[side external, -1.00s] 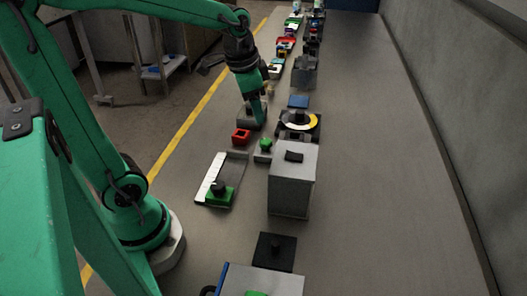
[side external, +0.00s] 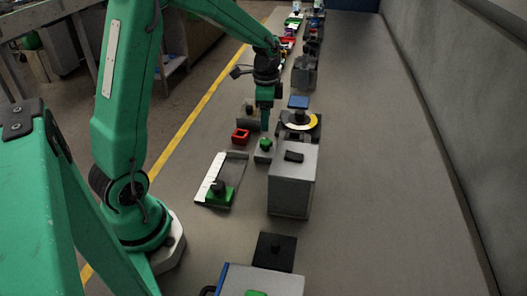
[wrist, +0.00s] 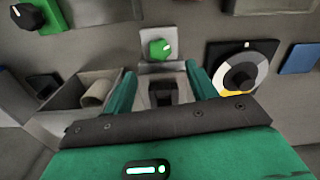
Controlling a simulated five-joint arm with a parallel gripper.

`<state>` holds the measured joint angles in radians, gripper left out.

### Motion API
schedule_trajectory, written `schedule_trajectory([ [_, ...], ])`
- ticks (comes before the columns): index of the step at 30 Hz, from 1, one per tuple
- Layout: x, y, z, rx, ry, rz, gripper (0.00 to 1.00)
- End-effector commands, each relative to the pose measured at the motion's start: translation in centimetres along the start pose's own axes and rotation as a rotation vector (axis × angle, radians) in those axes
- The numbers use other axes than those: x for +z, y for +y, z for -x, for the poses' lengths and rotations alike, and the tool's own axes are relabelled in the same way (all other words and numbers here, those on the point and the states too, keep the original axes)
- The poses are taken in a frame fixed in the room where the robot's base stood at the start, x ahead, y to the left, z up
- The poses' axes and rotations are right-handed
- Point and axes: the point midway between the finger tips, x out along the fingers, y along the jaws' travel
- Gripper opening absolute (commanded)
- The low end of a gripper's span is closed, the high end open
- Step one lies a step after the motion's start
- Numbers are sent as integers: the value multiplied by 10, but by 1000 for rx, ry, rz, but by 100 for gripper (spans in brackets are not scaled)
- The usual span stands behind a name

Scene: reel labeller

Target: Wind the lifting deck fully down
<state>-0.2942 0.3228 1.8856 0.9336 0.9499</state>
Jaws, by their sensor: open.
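A blue-topped platform (side external: 299,102), which may be the lifting deck, stands low behind a dial (side external: 299,119) with a black knob and a yellow and white ring. Its height is hard to judge. In the wrist view, the dial (wrist: 241,78) is right of my fingers, and part of the blue top (wrist: 297,57) shows at the right edge. My gripper (side external: 265,128) points down above a green knob (side external: 265,145). In the wrist view, my gripper (wrist: 162,85) is open, with a black piece in a grey mount (wrist: 165,92) seen between the fingers. It touches nothing that I can make out.
A tall grey box (side external: 291,185) stands nearer than the dial. A red square piece (side external: 240,135) and a white-scaled tray (side external: 213,178) with a green slider lie to the left. More items line the bench beyond. The bench's right side is clear.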

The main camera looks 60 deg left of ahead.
Motion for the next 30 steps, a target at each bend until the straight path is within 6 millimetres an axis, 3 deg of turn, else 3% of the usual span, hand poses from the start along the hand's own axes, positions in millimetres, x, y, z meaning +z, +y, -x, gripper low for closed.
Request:
schedule_trajectory([
  [8, 0, 0, -7, 1, -1, 1, 57],
  [24, 0, 1, -66, 3, -2, 2, 57],
  [30, 0, 1, -77, 1, 0, 2, 57],
])
